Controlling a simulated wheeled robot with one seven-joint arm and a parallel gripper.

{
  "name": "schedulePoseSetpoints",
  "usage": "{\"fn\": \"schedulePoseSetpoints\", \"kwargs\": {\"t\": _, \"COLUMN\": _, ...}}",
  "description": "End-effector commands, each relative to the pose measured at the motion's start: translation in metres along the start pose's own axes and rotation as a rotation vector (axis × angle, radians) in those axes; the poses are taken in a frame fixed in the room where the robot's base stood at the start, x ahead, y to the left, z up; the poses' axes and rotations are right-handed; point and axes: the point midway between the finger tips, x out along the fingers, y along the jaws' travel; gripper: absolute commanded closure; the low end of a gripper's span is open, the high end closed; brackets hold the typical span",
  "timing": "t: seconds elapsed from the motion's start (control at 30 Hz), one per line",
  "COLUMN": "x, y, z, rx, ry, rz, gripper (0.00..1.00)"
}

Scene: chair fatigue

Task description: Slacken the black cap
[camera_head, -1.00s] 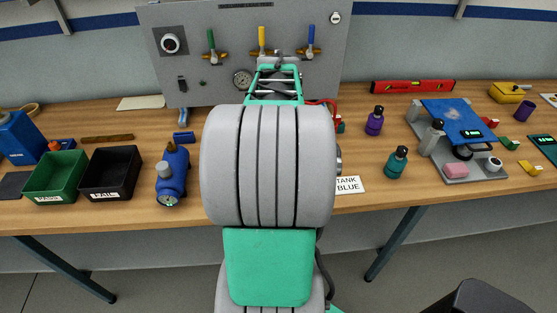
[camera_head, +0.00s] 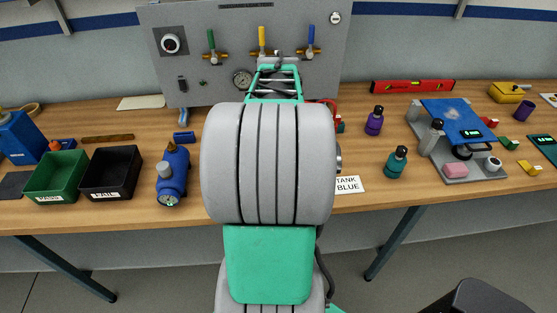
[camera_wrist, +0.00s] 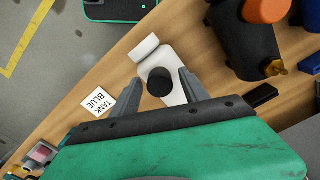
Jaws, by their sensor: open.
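The black cap (camera_wrist: 158,80) shows in the wrist view as a dark round top on a white container (camera_wrist: 172,62). My gripper (camera_wrist: 162,79) is open, with one grey finger on each side of the cap. Small gaps seem to show between the fingers and the cap; I cannot tell its height against the fingertips. In the head view my own arm hides the cap, the white container and my fingers.
A TANK BLUE card (camera_wrist: 98,101) lies on the wooden bench beside the container. A dark cylinder with an orange end (camera_wrist: 266,8) is close at upper right. In the head view, a teal bottle (camera_head: 396,163) and a purple bottle (camera_head: 374,121) stand right of my arm.

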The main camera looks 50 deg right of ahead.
Motion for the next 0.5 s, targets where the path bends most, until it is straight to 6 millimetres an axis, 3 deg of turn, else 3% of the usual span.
{"fn": "schedulePoseSetpoints", "kwargs": {"t": 0.17, "x": -0.0004, "y": 0.0001, "z": 0.0002, "rx": 0.241, "ry": -0.001, "rz": 0.0, "gripper": 0.47}}
{"fn": "schedulePoseSetpoints", "kwargs": {"t": 0.4, "x": 0.0, "y": 0.0, "z": 0.0001, "rx": 0.264, "ry": 0.0, "rz": 0.0, "gripper": 0.47}}
{"fn": "schedulePoseSetpoints", "kwargs": {"t": 0.5, "x": -0.0005, "y": 0.0, "z": 0.0001, "rx": 0.357, "ry": -0.001, "rz": 0.0, "gripper": 0.47}}
